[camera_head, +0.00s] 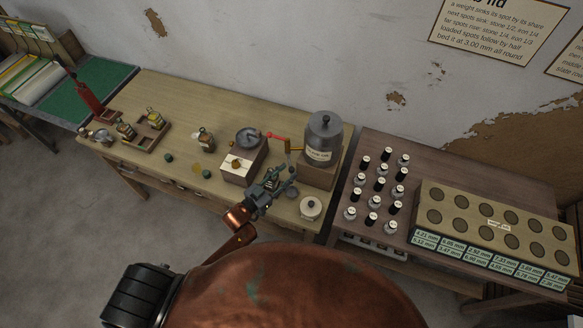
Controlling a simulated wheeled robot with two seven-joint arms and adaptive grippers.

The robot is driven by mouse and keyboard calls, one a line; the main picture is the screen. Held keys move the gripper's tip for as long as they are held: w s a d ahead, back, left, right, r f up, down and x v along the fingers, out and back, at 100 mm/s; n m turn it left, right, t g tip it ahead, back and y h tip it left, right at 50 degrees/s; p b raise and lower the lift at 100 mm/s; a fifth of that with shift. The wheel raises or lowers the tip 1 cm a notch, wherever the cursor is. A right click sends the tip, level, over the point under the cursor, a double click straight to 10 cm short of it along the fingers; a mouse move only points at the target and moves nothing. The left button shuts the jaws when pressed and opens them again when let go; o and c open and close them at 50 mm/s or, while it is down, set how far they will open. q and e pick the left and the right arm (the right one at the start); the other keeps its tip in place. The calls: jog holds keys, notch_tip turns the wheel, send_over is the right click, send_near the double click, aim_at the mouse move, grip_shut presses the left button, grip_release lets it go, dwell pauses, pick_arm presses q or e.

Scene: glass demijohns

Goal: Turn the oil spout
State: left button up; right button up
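A grey metal oil drum (322,136) with a pale label and a knob on its lid stands on a wooden box (319,174) at the right end of the light wooden table. A brass spout (296,150) comes out of the drum's left side, with a red handle (277,137) pointing left. My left gripper (275,183) is just below the spout, in front of the wooden box. It is small and dark against the things behind it, so I cannot tell whether its fingers are open or touch anything. My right gripper is not in view.
A box with a grey pan (248,137) stands left of the spout. A small white-lidded jar (311,208) is near the table's front edge. Bottles and a wooden tray (146,134) are farther left. A darker table at right holds several small bottles and a holed rack (493,229).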

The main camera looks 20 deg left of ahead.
aim_at(292, 168)
pick_arm(q)
jog(key=shift+x, duration=1.7)
grip_shut()
